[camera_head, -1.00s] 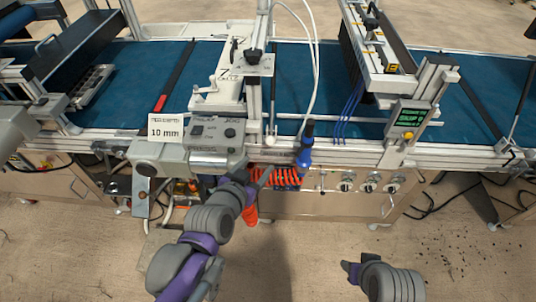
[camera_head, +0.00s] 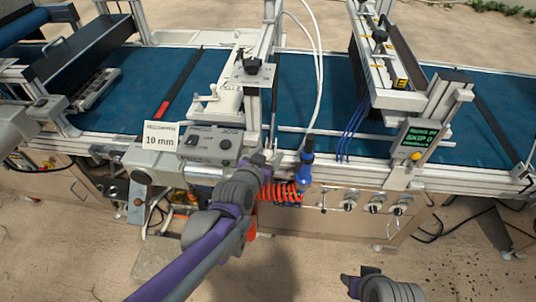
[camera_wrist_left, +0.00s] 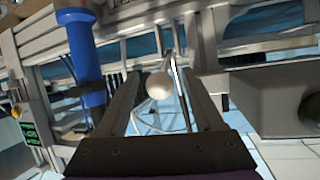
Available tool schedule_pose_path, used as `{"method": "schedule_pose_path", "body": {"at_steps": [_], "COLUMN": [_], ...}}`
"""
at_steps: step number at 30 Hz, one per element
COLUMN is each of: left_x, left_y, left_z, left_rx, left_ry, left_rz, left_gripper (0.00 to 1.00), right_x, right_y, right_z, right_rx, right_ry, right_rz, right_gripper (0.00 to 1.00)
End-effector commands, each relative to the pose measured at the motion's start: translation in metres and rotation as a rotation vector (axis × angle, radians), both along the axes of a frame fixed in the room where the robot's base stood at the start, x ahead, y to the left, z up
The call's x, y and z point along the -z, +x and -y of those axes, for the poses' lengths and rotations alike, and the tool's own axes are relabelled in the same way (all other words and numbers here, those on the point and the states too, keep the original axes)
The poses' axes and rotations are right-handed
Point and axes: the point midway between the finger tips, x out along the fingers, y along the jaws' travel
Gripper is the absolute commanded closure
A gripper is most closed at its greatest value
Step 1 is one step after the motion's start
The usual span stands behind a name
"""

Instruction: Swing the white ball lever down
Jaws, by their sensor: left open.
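The white ball (camera_wrist_left: 159,86) of the lever shows in the left wrist view, between the two fingers of my left gripper (camera_wrist_left: 161,78). The fingers stand apart on either side of it, and I see no clear contact. A thin rod rises behind the ball. In the head view my left gripper (camera_head: 263,163) is at the machine's front rail, beside the blue-handled tool, and the ball is hidden or too small to make out there. My right arm's end (camera_head: 372,284) shows at the bottom right, away from the machine; its fingers are unclear.
A blue-handled tool (camera_head: 305,165) with an orange coiled hose (camera_head: 280,191) hangs right beside my left gripper. A grey control box (camera_head: 212,143) and a 10 mm sign (camera_head: 160,136) are to its left. Knobs (camera_head: 375,203) line the front panel. The floor in front is free.

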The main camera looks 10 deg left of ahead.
Motion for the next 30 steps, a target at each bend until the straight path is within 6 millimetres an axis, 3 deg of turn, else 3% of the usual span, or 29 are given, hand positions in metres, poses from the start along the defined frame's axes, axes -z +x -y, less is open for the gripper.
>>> {"method": "schedule_pose_path", "body": {"at_steps": [5,16,30], "left_x": [-0.0001,-0.0002,-0.0002], "left_y": [-0.0003,-0.0004,-0.0005], "left_z": [0.0,-0.0001,-0.0001], "left_rx": [0.0,0.0,0.0], "left_ry": [0.0,0.0,0.0], "left_rz": [0.0,0.0,0.0], "left_gripper": [0.35,1.0,1.0], "right_x": [-0.0001,-0.0001,-0.0001], "right_y": [0.0001,0.0001,0.0001], "right_z": [0.0,0.0,0.0], "right_rx": [0.0,0.0,0.0], "right_ry": [0.0,0.0,0.0], "right_rz": [0.0,0.0,0.0], "right_gripper": [0.5,0.5,0.5]}}
